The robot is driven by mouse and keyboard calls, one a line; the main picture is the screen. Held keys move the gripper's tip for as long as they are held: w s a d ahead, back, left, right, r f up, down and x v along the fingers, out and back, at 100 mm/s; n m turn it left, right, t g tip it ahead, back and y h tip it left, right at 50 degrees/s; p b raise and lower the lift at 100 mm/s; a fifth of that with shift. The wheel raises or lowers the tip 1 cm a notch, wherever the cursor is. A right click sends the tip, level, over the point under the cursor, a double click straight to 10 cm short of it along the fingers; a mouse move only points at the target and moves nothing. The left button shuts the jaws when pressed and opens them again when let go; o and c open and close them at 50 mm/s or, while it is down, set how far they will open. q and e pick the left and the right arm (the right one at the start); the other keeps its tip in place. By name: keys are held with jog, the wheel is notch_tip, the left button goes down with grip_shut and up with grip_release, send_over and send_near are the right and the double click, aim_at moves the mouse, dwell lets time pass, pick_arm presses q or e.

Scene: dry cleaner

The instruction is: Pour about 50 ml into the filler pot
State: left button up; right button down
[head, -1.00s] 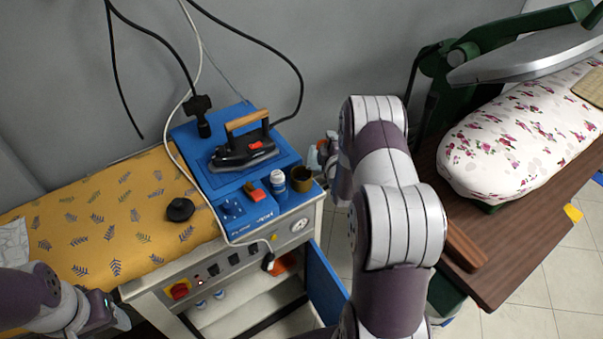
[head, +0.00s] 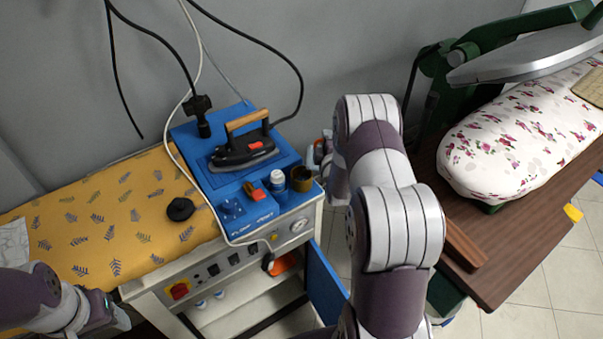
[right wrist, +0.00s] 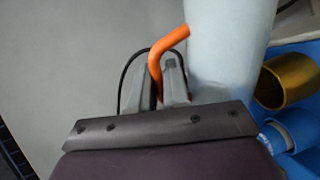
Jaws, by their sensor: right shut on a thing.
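A brass-coloured open pot (head: 302,180), which looks like the filler pot, stands on the blue top of the ironing unit, at its right front corner. It also shows at the right edge of the right wrist view (right wrist: 290,80). My right gripper (right wrist: 166,85) is shut on the bent orange handle (right wrist: 160,58) of a pale, smooth-sided jug (right wrist: 228,45). The jug is beside the pot; its mouth and any liquid are out of sight. In the head view my right arm mostly hides gripper and jug. My left gripper (head: 108,318) is at the lower left, its fingers unclear.
A white bottle (head: 278,181) stands just left of the pot. An iron (head: 244,150) with a wooden handle rests behind them, with cords hanging above. A yellow leaf-patterned board (head: 120,220) is at left. A floral pressing board (head: 520,130) is at right.

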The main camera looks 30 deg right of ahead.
jog(key=shift+s+d+f+m, duration=0.3)
jog(key=shift+s+d+m, duration=0.1)
jog(key=shift+d, duration=0.2)
jog(key=shift+s+d+f+m, duration=0.25)
jog(key=shift+d+m, duration=0.15)
jog(key=shift+d, duration=0.2)
jog(key=shift+d+f, duration=0.1)
jog(key=shift+d, duration=0.15)
jog(key=shift+s+d+f+m+b, duration=0.1)
jog(key=shift+d+f+m+b, duration=0.05)
jog(key=shift+f+m+b, duration=0.15)
jog(key=s+d+f+m+t+y+b, duration=0.1)
jog(key=s+d+f+m+b, duration=0.1)
jog(key=d+f+m+b, duration=0.2)
jog(key=s+d+f+m+t+y+b, duration=0.1)
jog(key=s+d+f+m+t+b, duration=0.1)
jog(key=d+f+m+b, duration=0.3)
notch_tip(320, 180, down, 4)
jog(key=m+b, duration=0.3)
jog(key=b, duration=0.3)
jog(key=shift+s+b, duration=0.15)
jog(key=shift+b, duration=0.25)
jog(key=shift+r, duration=0.1)
